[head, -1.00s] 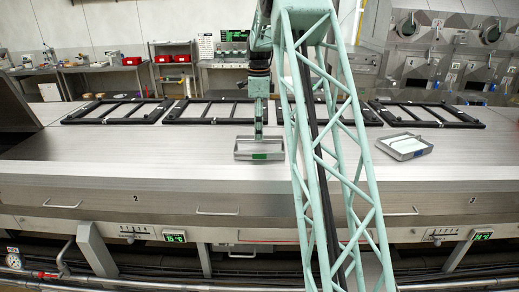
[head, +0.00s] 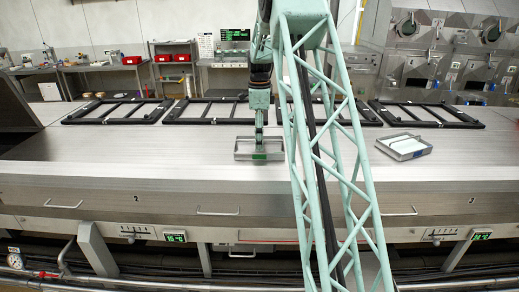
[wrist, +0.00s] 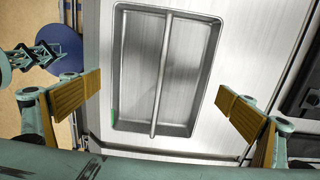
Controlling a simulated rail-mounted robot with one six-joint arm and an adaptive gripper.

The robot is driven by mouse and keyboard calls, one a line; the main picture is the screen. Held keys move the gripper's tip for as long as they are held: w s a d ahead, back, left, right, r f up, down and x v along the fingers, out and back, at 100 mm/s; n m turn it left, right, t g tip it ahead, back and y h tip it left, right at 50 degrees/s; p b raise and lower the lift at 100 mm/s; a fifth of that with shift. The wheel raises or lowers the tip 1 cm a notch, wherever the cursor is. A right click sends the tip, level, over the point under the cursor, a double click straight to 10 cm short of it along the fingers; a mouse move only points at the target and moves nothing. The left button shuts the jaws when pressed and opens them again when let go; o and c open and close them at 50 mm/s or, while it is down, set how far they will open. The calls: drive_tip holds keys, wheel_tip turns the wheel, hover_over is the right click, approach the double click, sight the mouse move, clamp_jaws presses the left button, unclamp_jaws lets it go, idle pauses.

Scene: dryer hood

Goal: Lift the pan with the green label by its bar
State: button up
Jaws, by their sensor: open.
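The pan with the green label (head: 243,156) is a shallow grey metal tray on the steel hood top, its label (head: 259,156) facing front. In the wrist view the pan (wrist: 190,75) lies below my gripper, with its bar (wrist: 161,75) running lengthwise across the middle. A sliver of green (wrist: 114,115) shows at its left edge. My gripper (wrist: 158,90) is open and empty, with one tan-padded finger on each side of the pan in that view. In the head view my gripper (head: 259,139) is over the pan; whether it touches the bar cannot be told.
A second pan (head: 404,147) with a pale label stands to the right on the hood. Black frames (head: 117,111) lie in a row along the back. The hood top (head: 100,160) is clear to the left of the pan.

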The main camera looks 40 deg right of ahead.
drive_tip(key=shift+f, duration=1.35)
drive_tip(key=shift+c, duration=0.4)
drive_tip(key=c, duration=0.8)
